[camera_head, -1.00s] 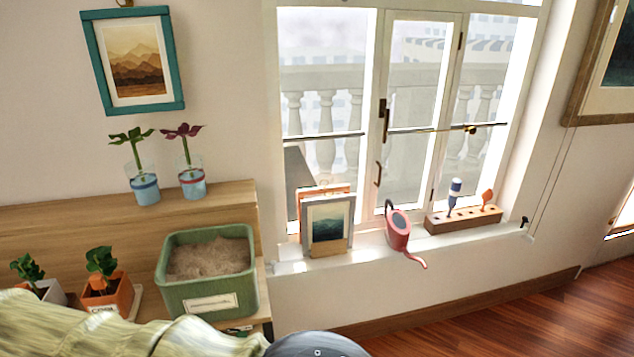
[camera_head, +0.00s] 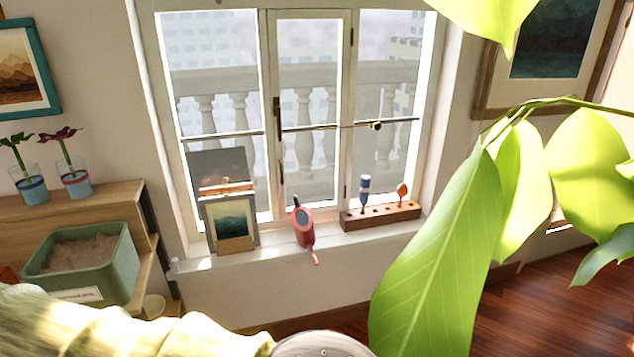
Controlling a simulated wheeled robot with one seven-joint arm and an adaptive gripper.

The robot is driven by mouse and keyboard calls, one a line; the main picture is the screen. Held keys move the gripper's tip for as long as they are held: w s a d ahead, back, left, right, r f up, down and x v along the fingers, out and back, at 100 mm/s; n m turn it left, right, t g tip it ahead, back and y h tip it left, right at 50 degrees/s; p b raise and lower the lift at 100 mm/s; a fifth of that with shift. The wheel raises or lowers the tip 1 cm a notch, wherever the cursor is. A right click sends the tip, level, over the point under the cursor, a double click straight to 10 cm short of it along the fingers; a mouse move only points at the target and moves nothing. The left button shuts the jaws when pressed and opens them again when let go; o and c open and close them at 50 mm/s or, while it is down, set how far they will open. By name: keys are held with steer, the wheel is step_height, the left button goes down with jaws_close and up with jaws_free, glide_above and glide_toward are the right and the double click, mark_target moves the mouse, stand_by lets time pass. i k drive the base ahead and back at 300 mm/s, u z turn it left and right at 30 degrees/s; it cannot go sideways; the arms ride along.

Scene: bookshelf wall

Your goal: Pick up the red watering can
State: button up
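The red watering can (camera_head: 304,236) stands on the white window sill (camera_head: 275,250), below the middle of the window. It has a dark handle at its upper left, and its thin spout points down and out over the sill's front edge. My gripper is not visible. A rounded grey shape at the bottom edge may be part of my own body, but I cannot tell which part.
Framed pictures (camera_head: 231,226) lean on the sill left of the can. A wooden block (camera_head: 380,216) holding small tools stands right of it. Large green leaves (camera_head: 432,262) hang close in front at right. A green planter box (camera_head: 117,262) sits on the shelf at left.

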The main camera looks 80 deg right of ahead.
mark_target(302, 219)
steer(key=z, duration=1.55)
